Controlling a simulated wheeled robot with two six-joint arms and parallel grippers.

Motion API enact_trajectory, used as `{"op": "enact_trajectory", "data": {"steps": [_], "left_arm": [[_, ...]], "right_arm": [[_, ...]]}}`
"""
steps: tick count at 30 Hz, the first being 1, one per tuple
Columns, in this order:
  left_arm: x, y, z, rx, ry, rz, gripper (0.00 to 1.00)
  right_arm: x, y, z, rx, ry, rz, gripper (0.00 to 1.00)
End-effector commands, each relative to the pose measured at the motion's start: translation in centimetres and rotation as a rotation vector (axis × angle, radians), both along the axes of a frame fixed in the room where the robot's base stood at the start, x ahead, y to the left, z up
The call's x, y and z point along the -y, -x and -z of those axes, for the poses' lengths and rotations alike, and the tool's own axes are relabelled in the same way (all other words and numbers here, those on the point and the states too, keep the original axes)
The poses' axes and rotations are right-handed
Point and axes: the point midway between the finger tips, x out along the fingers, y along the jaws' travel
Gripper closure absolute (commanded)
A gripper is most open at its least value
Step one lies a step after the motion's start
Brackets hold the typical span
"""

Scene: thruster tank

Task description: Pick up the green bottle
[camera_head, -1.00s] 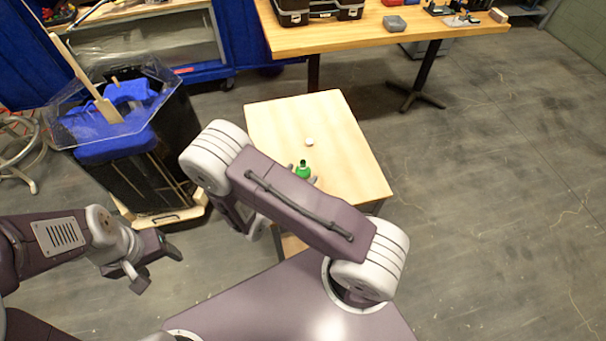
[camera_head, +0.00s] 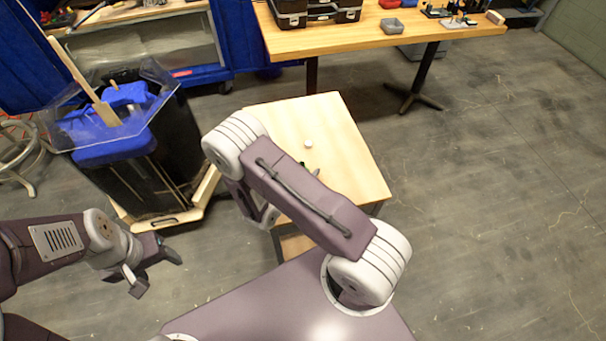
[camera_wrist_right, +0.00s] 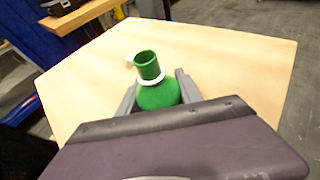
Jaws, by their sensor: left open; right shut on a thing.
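The green bottle (camera_wrist_right: 158,96) shows in the right wrist view, with a wide open-looking neck and a white ring below it. My right gripper (camera_wrist_right: 157,78) is shut on it, one grey finger on each side. I cannot tell whether the bottle's base touches the table. My left gripper (camera_head: 158,272) is open and empty at the lower left, above the floor, well away from the bottle.
The small wooden table (camera_head: 345,150) is mostly clear. A small white round thing (camera_head: 308,143) lies on it near the bottle. A black bin with a blue lid (camera_head: 115,150) stands to the left. A long workbench (camera_head: 380,35) with cases stands behind.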

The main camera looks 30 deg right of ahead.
Motion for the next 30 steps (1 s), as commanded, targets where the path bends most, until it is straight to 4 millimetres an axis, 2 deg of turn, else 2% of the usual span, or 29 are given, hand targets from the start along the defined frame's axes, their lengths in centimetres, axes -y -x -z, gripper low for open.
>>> {"op": "enact_trajectory", "data": {"steps": [5, 8, 12, 18, 19, 21, 30], "left_arm": [[0.0, 0.0, -0.2, 0.000, 0.000, 0.000, 0.36], [0.0, 0.0, -0.4, 0.000, 0.000, 0.000, 0.36], [0.0, 0.0, -1.0, 0.000, 0.000, 0.000, 0.36], [0.0, 0.0, -1.0, 0.000, 0.000, 0.000, 0.36], [0.0, 0.0, -2.5, -0.001, 0.000, 0.000, 0.36], [0.0, 0.0, -4.0, 0.000, 0.000, 0.000, 0.36], [0.0, 0.0, -10.1, 0.000, 0.000, 0.000, 0.36]], "right_arm": [[0.0, 0.0, -0.6, 0.001, -0.002, 0.001, 1.00], [0.0, 0.0, -1.9, 0.003, -0.002, 0.002, 1.00], [0.1, 0.1, -4.7, 0.002, -0.002, 0.001, 1.00], [2.3, 4.5, -7.1, -0.004, 0.000, 0.001, 1.00], [2.7, 5.2, -8.3, -0.008, 0.004, 0.001, 1.00], [3.4, 6.6, -9.4, -0.010, 0.004, 0.001, 1.00], [4.7, 9.0, -11.0, -0.007, 0.003, 0.000, 1.00]]}}
